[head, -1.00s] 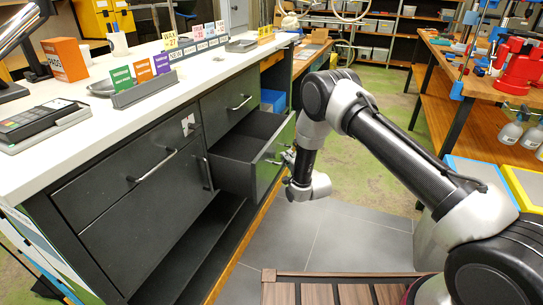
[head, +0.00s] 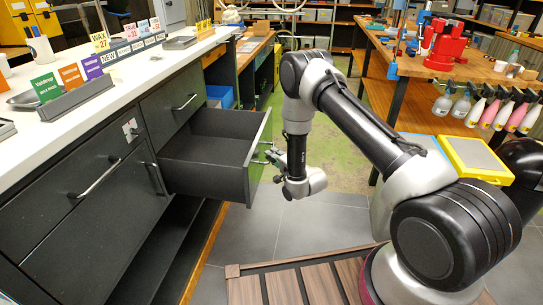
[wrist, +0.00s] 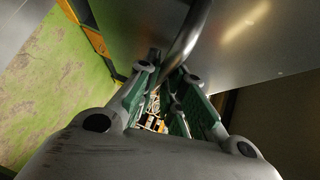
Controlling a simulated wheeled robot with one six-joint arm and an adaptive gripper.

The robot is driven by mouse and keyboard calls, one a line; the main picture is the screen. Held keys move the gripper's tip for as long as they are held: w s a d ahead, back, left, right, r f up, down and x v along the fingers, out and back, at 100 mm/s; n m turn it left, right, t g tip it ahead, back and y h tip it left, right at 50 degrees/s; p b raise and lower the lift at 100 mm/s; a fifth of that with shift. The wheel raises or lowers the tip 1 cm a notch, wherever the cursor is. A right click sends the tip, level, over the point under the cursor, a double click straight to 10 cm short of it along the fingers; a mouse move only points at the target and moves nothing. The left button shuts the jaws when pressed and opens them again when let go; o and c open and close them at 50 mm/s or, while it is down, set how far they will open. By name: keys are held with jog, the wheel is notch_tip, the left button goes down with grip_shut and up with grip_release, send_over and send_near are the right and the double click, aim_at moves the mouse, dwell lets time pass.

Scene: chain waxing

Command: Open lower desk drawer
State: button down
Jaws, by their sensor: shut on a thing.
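The lower desk drawer (head: 205,165) stands pulled out of the dark desk, with its empty interior showing in the head view. Its front panel (head: 257,165) faces right, with a metal handle (head: 264,145) on it. The curved handle bar (wrist: 190,32) also shows in the wrist view, running down between the fingers. My gripper (head: 275,156) is at the handle, shut on it. In the wrist view my gripper (wrist: 162,75) has green-padded fingers on both sides of the bar; the exact contact is partly hidden.
The upper drawer (head: 172,108) is closed. A cabinet door (head: 85,220) with a long handle is at left. The white desktop (head: 130,80) holds coloured cards. A wooden slatted platform (head: 290,285) lies in front; grey floor tiles (head: 250,235) beside the drawer are clear.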

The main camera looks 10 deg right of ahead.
jog(key=c, duration=1.5)
grip_release()
jog(key=v, duration=1.2)
